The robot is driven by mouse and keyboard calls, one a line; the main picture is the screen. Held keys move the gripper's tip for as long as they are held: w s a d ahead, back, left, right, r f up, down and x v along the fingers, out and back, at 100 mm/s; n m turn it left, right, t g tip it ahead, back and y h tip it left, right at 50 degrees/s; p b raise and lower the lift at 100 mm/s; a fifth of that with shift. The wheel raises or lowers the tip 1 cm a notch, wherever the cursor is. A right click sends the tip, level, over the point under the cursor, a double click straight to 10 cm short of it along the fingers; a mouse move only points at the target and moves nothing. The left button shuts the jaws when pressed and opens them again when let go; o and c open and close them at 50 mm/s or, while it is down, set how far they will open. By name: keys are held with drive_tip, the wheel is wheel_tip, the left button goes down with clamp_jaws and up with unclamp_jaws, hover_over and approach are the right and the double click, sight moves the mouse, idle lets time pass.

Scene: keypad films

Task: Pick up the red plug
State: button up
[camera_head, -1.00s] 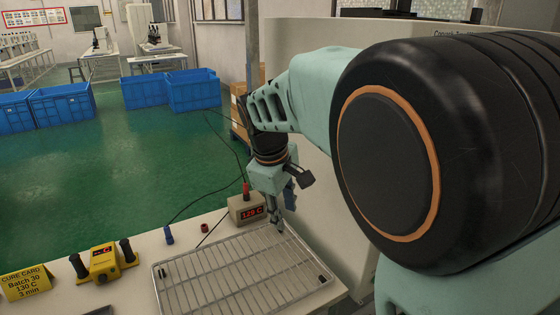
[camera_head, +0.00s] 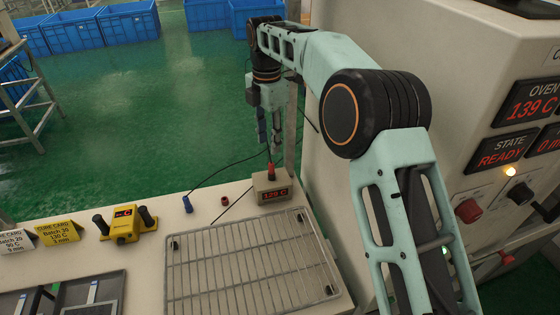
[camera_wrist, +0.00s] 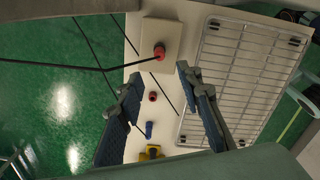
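A red plug (camera_head: 271,169) stands upright on top of the small beige box (camera_head: 268,196) with a red readout of about 129 C. In the wrist view the red plug (camera_wrist: 159,51) has a dark cable running off to the left. My gripper (camera_head: 269,146) hangs above the box, pointing down, with the plug below its fingertips. In the wrist view my gripper (camera_wrist: 158,73) is open and empty, its two blue-grey fingers wide apart. The plug shows beyond the fingertips, not between the pads. No contact is visible.
A wire rack (camera_head: 245,262) lies right beside the box. A blue plug-like piece (camera_head: 187,204) and a short red piece (camera_head: 225,201) stand to its left. A yellow device (camera_head: 125,224) is further left. The oven panel (camera_head: 515,140) reads 139 C, READY.

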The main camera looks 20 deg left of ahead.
hover_over(271, 163)
drive_tip(key=f, duration=0.4)
drive_tip(key=shift+s+a+f, duration=0.1)
drive_tip(key=shift+s, duration=0.25)
drive_tip(key=shift+w+f+p, duration=0.15)
drive_tip(key=shift+f+p, duration=0.1)
drive_tip(key=shift+f, duration=1.2)
drive_tip(key=shift+w+f+p, duration=0.15)
drive_tip(key=shift+f+p, duration=0.05)
drive_tip(key=shift+f, duration=1.25)
clamp_jaws()
